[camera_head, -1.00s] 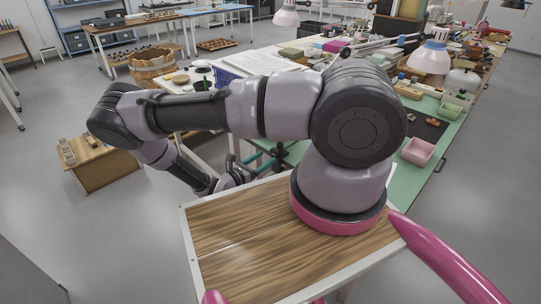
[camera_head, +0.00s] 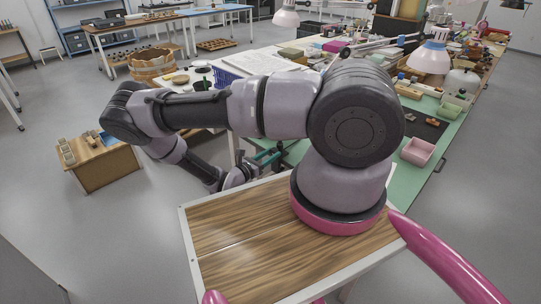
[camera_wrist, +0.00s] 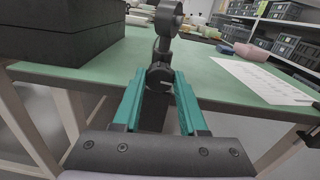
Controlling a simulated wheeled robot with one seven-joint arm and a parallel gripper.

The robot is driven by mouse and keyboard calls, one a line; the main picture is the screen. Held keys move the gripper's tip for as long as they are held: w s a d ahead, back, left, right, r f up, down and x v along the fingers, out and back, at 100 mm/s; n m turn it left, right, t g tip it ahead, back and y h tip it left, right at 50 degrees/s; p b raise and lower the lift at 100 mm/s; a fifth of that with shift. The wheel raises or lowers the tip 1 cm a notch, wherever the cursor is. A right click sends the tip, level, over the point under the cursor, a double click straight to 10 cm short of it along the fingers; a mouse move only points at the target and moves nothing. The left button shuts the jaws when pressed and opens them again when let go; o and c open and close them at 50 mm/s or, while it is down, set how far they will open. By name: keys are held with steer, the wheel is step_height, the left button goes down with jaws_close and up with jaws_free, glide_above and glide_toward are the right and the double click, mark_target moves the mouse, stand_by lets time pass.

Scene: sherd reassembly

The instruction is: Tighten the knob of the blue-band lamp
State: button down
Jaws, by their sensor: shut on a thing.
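My gripper (camera_wrist: 160,77) has teal fingers. In the wrist view they are shut on a dark round knob (camera_wrist: 159,79) with a pale mark on its face. The knob sits at the bottom of a dark jointed lamp stem (camera_wrist: 163,45) at the green table's edge. In the head view, my gripper (camera_head: 267,156) shows only partly at the table's near edge, and the knob cannot be made out. A lamp with a pale shade and a blue band (camera_head: 434,50) hangs over the table at right. The frames do not show clearly whether the held knob belongs to it.
In the wrist view a black box (camera_wrist: 65,30) stands close on the left of the green table (camera_wrist: 215,85). A printed white sheet (camera_wrist: 258,80) lies on the right. In the head view a pink bin (camera_head: 417,151) stands on the table's right side.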

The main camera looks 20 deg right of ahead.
steer(key=shift+f+m, duration=0.1)
steer(key=shift+m, duration=2.9)
steer(key=shift+c, duration=2.2)
jaws_free()
steer(key=v, duration=1.1)
steer(key=shift+w+f, duration=0.1)
